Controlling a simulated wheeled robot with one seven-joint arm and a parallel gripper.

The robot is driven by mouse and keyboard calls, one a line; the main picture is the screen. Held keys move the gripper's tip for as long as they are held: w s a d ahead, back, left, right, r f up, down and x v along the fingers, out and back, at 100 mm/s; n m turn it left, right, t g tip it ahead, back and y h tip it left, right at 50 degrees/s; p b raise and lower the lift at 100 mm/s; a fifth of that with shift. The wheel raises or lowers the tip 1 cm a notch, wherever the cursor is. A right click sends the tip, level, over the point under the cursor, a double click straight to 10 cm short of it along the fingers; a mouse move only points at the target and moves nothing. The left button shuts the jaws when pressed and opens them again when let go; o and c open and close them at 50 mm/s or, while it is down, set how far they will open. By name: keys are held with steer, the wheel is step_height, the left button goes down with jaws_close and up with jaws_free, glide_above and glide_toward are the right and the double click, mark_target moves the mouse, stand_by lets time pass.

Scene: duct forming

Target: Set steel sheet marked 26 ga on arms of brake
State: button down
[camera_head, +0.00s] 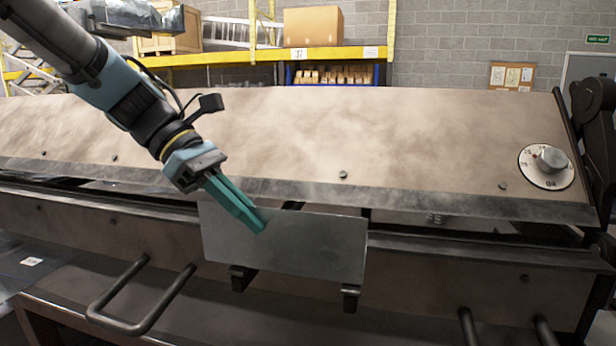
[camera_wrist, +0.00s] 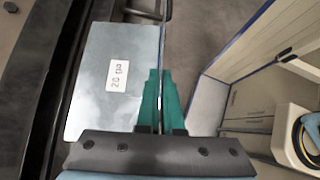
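My gripper (camera_head: 258,226) is shut on a plain grey steel sheet (camera_head: 310,245), near its upper left part. The held sheet stands steeply in front of the brake (camera_head: 270,130). Its lower edge is close to two short dark arms (camera_head: 240,279) (camera_head: 351,298), whose ends show below it; I cannot tell whether it touches them. No mark shows on its visible face. In the wrist view the gripper's green fingers (camera_wrist: 160,100) close on the sheet, which shows as a thin edge. A separate sheet marked 20 ga (camera_wrist: 95,100) lies to the left there.
A labelled sheet (camera_head: 32,262) lies at the head view's lower left, apparently the same 20 ga one. A bent handle (camera_head: 140,325) juts from the brake left of the held sheet. A dial (camera_head: 547,166) is at the brake's right end. Shelves stand behind.

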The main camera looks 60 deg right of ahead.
steer(key=shift+f, duration=0.15)
steer(key=c, duration=1)
jaws_free()
steer(key=b+v, duration=0.1)
steer(key=v, duration=0.9)
steer(key=shift+w+r+b, duration=0.25)
steer(key=shift+w+b, duration=0.05)
steer(key=shift+b, duration=0.1)
